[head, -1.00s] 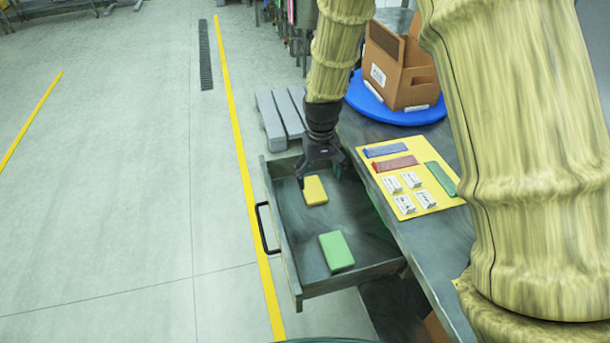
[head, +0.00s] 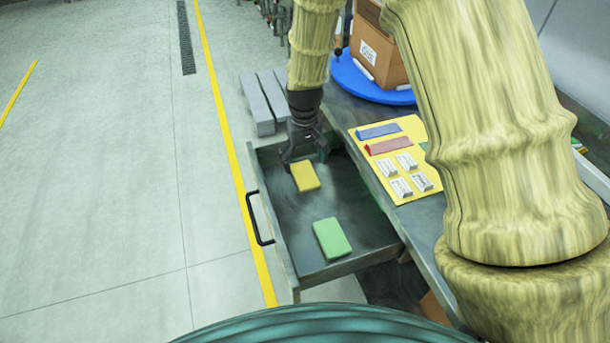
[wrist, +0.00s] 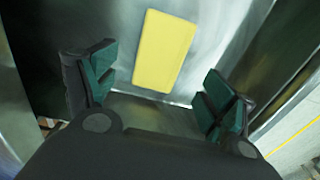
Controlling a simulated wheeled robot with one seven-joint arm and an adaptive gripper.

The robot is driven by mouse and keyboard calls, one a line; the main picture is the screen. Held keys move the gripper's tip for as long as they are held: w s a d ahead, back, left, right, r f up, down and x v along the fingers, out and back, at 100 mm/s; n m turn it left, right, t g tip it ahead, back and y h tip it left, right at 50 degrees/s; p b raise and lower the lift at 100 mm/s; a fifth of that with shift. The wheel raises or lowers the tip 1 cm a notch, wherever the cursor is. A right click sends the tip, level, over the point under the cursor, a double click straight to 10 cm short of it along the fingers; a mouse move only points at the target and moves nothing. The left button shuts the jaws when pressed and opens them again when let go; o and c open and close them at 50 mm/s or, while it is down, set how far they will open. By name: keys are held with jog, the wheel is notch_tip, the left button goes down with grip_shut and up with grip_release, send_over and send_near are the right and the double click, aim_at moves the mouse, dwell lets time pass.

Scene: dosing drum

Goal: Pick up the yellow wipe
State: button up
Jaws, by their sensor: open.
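The yellow wipe (head: 305,176) is a flat rectangular block lying on the floor of the open drawer (head: 283,233), near its far end. In the wrist view the yellow wipe (wrist: 164,52) lies ahead of the fingertips, between the lines of the two fingers. My gripper (head: 307,158) points down over the far part of the drawer, just beyond the wipe in the head view. In the wrist view my gripper (wrist: 160,95) has its two green-padded fingers wide apart with nothing between them. The exact height above the wipe is hard to tell.
A green block (head: 332,238) lies nearer in the same drawer. The drawer walls stand close around my gripper. A yellow mat (head: 389,130) with packets lies on the worktop to the right. A cardboard box (head: 385,55) stands on a blue disc (head: 350,80). Floor to the left is clear.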

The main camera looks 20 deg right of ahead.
aim_at(305, 174)
jog(key=shift+s+f, duration=0.1)
jog(key=shift+f, duration=2.45)
jog(key=c, duration=0.9)
jog(key=shift+r, duration=5.05)
jog(key=shift+o, duration=1.3)
jog(key=c, duration=0.4)
jog(key=shift+o, duration=0.2)
jog(key=shift+s+r, duration=0.1)
